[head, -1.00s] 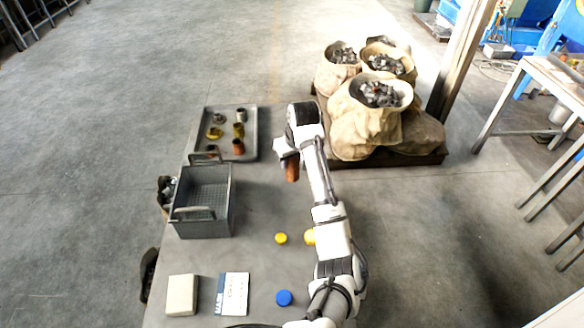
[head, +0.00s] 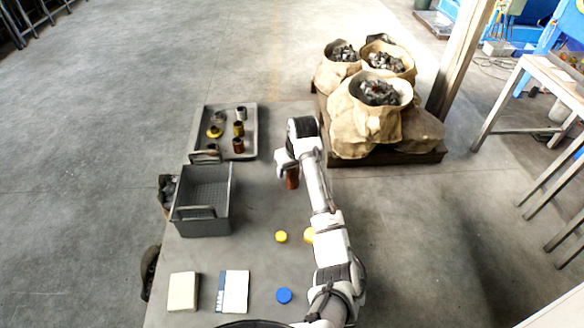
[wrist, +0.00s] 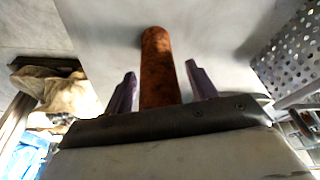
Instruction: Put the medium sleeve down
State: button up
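The sleeve, a rusty brown cylinder (head: 292,178), is at my gripper (head: 289,166) over the middle of the grey table (head: 258,205). In the wrist view the sleeve (wrist: 159,70) lies between the two purple fingers of my gripper (wrist: 160,76). A narrow gap shows on each side of it, so the fingers look open around it. Its lower end seems to be at the tabletop, but I cannot see the contact clearly. The head view hides most of the fingers behind the wrist.
A grey tray (head: 252,151) with several sleeves and rings stands at the far left. A grey perforated basket (head: 205,222) is nearer. Yellow caps (head: 281,236), a blue cap (head: 284,296), a white box (head: 183,291) and a booklet (head: 234,291) lie in front. Filled sacks (head: 352,130) stand behind right.

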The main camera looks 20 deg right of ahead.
jog(key=shift+r, duration=0.1)
jog(key=v, duration=1.2)
jog(key=shift+b, duration=0.4)
